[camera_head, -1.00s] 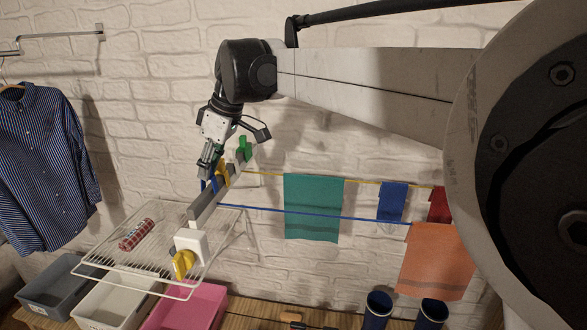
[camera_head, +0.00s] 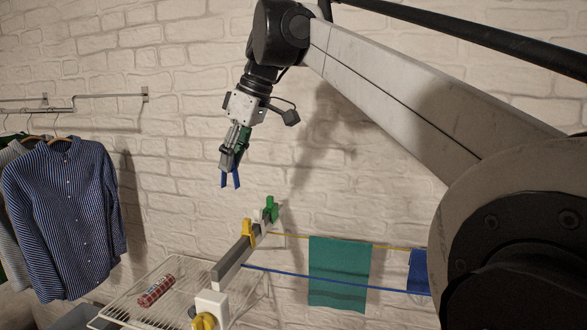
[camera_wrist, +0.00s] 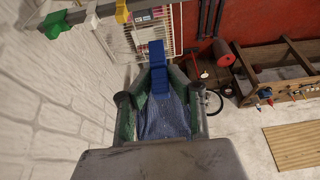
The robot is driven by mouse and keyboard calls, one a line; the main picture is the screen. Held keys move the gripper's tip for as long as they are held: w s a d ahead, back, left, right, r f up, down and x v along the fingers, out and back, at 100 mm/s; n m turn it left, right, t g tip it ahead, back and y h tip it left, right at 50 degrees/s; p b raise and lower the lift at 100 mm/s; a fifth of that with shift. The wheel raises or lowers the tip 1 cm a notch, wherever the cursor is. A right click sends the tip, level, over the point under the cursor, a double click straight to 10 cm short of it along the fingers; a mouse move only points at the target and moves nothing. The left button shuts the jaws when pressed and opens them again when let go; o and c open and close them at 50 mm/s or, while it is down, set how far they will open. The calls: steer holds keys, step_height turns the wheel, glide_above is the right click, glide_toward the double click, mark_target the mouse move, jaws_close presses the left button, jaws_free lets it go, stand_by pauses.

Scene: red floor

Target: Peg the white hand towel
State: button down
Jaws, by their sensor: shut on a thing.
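My gripper (camera_head: 231,160) is raised in front of the brick wall, pointing down. It is shut on a blue peg (camera_head: 230,180), whose two prongs hang below the fingers. The wrist view shows the blue peg (camera_wrist: 158,68) sticking out beyond the fingers. Below it stands a grey bar (camera_head: 233,258) with a yellow peg (camera_head: 248,234) and a green peg (camera_head: 270,209) clipped on its top. I cannot make out a white hand towel in either view.
A green towel (camera_head: 339,272) and a blue towel (camera_head: 419,272) hang on the lines at right. A wire rack (camera_head: 125,309) holds a red patterned roll (camera_head: 156,290). Shirts (camera_head: 65,215) hang at left. The space around my gripper is clear.

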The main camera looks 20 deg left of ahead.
steer(key=shift+r, duration=0.15)
steer(key=shift+r+p, duration=2.45)
steer(key=shift+p, duration=0.05)
steer(key=shift+w, duration=0.1)
